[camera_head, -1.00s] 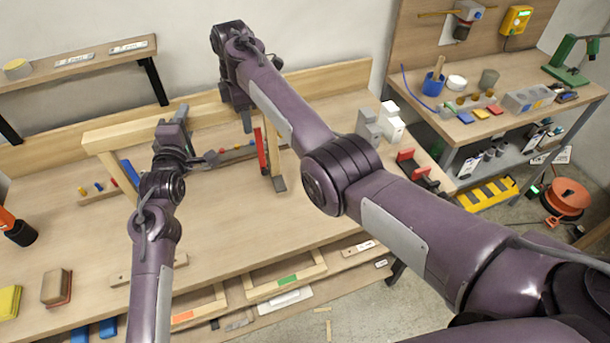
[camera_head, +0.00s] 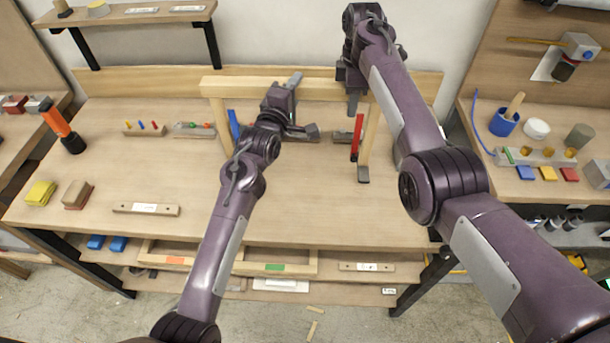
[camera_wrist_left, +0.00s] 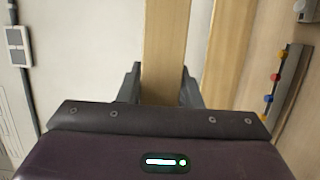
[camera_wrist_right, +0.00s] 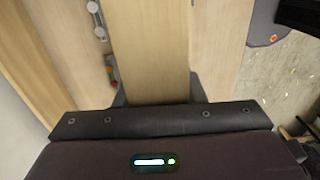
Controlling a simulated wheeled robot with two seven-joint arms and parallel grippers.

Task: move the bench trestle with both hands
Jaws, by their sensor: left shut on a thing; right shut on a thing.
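The bench trestle is a pale wooden top beam (camera_head: 240,87) with a left leg (camera_head: 222,125) and a right leg (camera_head: 369,140), upright over the workbench (camera_head: 200,185). A blue strip shows beside the left leg and a red strip (camera_head: 356,138) beside the right leg. A dark foot (camera_head: 363,174) ends the right leg; I cannot tell whether it touches the benchtop. My left gripper (camera_head: 291,84) is shut on the beam, which also shows between its fingers in the left wrist view (camera_wrist_left: 165,45). My right gripper (camera_head: 354,100) is shut on the beam, also seen in the right wrist view (camera_wrist_right: 150,50).
A peg strip (camera_head: 145,129) and another small rack (camera_head: 194,130) lie left of the trestle. An orange-handled tool (camera_head: 62,130), yellow block (camera_head: 40,193) and brown block (camera_head: 77,194) are further left. A wall shelf (camera_head: 130,15) hangs above. The front middle of the bench is clear.

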